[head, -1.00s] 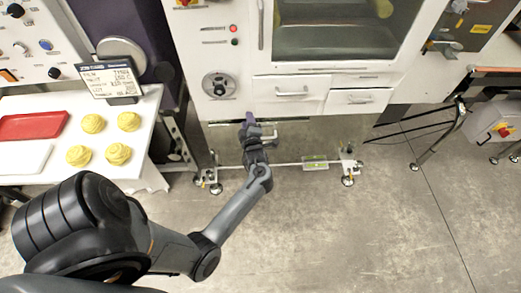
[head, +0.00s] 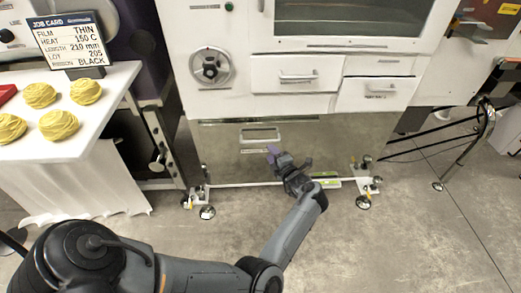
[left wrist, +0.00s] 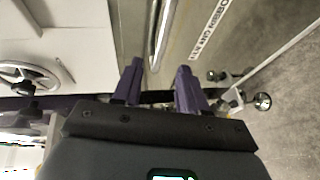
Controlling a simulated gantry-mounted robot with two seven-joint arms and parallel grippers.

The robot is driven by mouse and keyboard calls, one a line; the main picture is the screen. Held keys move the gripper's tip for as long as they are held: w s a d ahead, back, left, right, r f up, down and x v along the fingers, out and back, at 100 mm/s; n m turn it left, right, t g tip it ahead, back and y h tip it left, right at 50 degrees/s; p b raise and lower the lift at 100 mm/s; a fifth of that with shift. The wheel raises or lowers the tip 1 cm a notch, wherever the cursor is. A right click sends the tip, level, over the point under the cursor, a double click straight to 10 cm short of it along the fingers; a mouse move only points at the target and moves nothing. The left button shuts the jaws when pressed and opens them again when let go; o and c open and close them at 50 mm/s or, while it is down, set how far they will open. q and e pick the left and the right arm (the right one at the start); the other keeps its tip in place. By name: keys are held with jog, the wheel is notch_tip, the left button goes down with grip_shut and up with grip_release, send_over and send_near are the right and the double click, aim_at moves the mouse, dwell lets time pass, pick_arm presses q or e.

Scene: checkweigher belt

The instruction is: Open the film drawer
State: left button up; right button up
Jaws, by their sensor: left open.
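The white machine has two white drawers with bar handles, a left one (head: 297,80) and a right one (head: 378,93). Below them is a wide metallic front (head: 222,150) with its own bar handle (head: 260,135). The labels are too small to read in the head view, so I cannot tell which is the film drawer. My left gripper (head: 273,152) is open, with purple fingers, just below the metallic front's handle. In the left wrist view a steel bar handle (left wrist: 162,30) lies ahead, in line with the gap between the fingers (left wrist: 157,72). Contact is not visible. My right gripper is out of view.
A handwheel (head: 211,63) is on the machine, left of the white drawers. Castors (head: 207,212) stand at its base. On the left, a white table (head: 105,125) holds yellow coils (head: 60,125) and a job card (head: 70,40) reading film thin. The floor in front is clear.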

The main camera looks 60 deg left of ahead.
aim_at(261, 142)
pick_arm(q)
jog(key=shift+b+x, duration=2.45)
jog(key=shift+x, duration=2.95)
jog(key=shift+d+f, duration=0.1)
grip_shut()
